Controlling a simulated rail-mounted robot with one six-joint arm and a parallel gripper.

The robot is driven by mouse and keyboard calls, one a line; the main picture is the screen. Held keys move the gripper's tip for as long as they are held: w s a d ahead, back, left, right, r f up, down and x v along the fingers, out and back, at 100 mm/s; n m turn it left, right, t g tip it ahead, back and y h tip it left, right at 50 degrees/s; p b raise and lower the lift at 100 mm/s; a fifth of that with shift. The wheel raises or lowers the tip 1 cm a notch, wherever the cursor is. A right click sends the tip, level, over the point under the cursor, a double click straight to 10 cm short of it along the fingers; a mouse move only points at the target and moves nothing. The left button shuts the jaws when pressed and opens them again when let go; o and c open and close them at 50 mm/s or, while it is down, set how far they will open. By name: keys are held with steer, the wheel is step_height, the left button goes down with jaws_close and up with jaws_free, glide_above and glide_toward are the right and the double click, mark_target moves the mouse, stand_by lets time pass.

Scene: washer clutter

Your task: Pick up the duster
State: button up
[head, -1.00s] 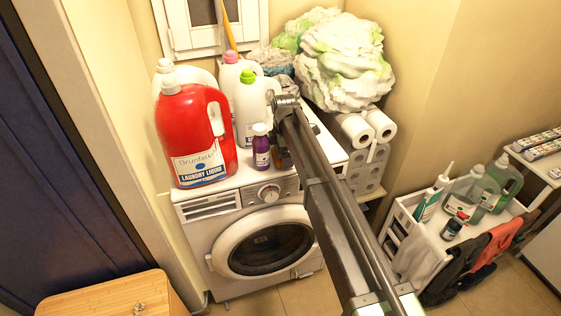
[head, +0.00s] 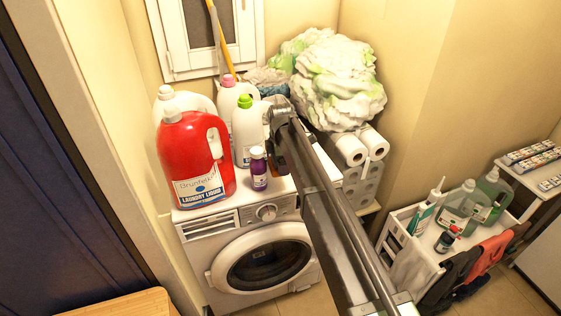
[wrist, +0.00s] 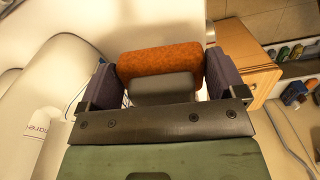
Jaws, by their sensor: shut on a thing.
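The duster (wrist: 160,63) is an orange, rough-textured pad on a grey body, seen in the wrist view. It sits between the two purple-grey fingers of my gripper (wrist: 152,85), which is shut on it. In the head view my arm reaches over the washing machine (head: 252,255), and its end is beside the white bottle with the green cap (head: 248,130). The arm hides most of the gripper and the duster there. I cannot tell the exact gap between duster and machine top.
A red laundry jug (head: 195,160), a small purple bottle (head: 259,170) and a pink-capped bottle (head: 228,95) crowd the machine's top. Paper rolls (head: 350,148) and a large white-green bundle (head: 340,85) stand to the right. A white cart (head: 405,255) holds bottles.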

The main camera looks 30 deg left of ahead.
step_height(320, 180, up, 15)
steer(key=p, duration=1.3)
